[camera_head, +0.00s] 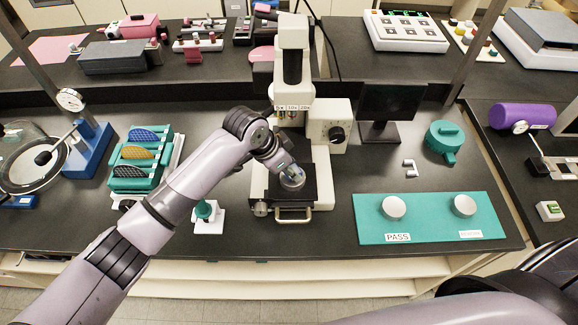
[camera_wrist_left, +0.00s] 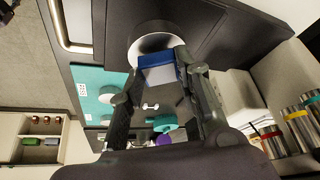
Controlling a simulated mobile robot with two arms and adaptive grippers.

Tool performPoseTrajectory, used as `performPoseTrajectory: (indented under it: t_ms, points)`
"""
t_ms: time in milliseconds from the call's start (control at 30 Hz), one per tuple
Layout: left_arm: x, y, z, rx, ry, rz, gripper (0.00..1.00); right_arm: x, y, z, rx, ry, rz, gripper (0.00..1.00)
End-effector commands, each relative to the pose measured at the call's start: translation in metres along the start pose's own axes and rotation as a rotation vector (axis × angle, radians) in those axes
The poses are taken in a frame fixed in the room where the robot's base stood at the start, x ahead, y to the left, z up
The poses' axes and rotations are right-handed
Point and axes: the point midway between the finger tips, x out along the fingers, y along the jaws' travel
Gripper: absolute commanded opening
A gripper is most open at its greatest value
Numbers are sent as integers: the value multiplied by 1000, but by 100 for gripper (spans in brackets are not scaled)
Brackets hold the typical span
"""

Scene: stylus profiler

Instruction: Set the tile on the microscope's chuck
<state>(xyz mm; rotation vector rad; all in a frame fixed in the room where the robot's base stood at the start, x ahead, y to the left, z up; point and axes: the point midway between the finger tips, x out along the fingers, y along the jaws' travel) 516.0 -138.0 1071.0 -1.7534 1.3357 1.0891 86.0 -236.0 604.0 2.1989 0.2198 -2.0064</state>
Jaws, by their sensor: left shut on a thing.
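My left gripper (camera_head: 284,167) reaches in from the left, low over the microscope (camera_head: 293,95) stage. In the left wrist view my left gripper (camera_wrist_left: 162,80) is shut on the tile (camera_wrist_left: 158,74), a small block with a pale face and blue edges. The chuck (camera_head: 292,182) is a round grey disc on the black stage, under the objectives. In the wrist view the chuck (camera_wrist_left: 150,32) lies right beyond the tile, which overlaps its edge in the picture. I cannot tell whether they touch. My right gripper is not in view.
A teal mat (camera_head: 430,231) with a PASS label and two round pedestals lies to the right. A teal rack of wafers (camera_head: 141,160) and a small white stand with a teal top (camera_head: 207,216) are left. A dark monitor (camera_head: 388,104) stands right of the microscope.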

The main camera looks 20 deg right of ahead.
Motion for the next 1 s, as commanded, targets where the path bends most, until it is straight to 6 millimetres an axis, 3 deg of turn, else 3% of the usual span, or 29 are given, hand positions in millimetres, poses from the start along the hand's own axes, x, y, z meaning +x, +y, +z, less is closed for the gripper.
performPoseTrajectory:
  t_ms: [1000]
  points:
    - [9,0,5,1,1,0,0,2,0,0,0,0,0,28]
